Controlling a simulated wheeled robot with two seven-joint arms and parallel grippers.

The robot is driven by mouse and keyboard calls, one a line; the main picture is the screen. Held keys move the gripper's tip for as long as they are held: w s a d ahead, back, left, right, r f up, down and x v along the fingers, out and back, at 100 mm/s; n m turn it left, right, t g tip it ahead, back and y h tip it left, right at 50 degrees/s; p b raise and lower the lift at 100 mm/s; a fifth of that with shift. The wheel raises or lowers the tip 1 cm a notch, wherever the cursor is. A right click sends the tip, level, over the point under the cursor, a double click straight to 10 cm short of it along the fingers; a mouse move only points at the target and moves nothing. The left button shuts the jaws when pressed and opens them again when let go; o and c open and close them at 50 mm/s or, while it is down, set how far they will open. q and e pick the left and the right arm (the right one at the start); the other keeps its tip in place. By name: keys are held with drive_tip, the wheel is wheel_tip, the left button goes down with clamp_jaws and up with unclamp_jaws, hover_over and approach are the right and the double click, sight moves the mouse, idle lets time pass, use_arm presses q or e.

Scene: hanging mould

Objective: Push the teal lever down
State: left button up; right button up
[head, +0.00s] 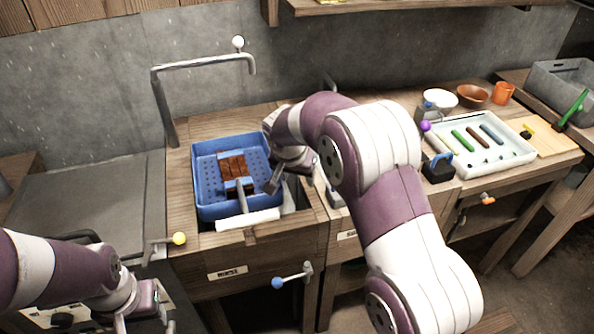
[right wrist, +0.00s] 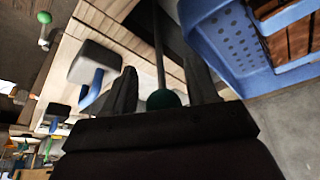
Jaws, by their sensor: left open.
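The teal lever shows in the right wrist view as a dark teal ball knob (right wrist: 163,99) on a thin grey rod. It sits between the two fingers of my right gripper (right wrist: 163,92), which stand apart on either side of it; I cannot tell whether they touch it. In the head view my right gripper (head: 284,182) is at the right edge of the blue basket, and the teal knob is hidden there. My left gripper (head: 145,322) is open at the bottom left of the head view, partly cut off by the frame edge and far from the teal lever.
A blue perforated basket (head: 207,205) with brown blocks stands left of my right gripper. A yellow-knobbed lever (head: 179,239) and a blue-knobbed lever (head: 278,283) stick out at the front. A bent tap pipe (head: 205,64) rises behind. A white tray (head: 515,155) lies at right.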

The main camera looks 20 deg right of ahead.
drive_tip(key=shift+w+r, duration=0.1)
drive_tip(key=shift+w, duration=0.05)
drive_tip(key=v, duration=1.2)
drive_tip(key=shift+s+r+p, duration=0.2)
drive_tip(key=shift+r+p, duration=0.05)
drive_tip(key=shift+p, duration=0.2)
drive_tip(key=s+d+f+n+p, duration=0.1)
drive_tip(key=s+n+p, duration=0.1)
drive_tip(key=s, duration=0.5)
drive_tip(key=s+d+f+n+g+y+p, duration=0.1)
drive_tip(key=s+d+n+p, duration=0.1)
drive_tip(key=s+p, duration=0.2)
drive_tip(key=s+d+f+n+g+y+p, duration=0.1)
drive_tip(key=s+n+p, duration=0.1)
drive_tip(key=s, duration=0.9)
drive_tip(key=shift+d+f+n+p, duration=0.3)
drive_tip(key=shift+f+p, duration=0.1)
drive_tip(key=shift+p, duration=0.35)
drive_tip(key=shift+s, duration=0.1)
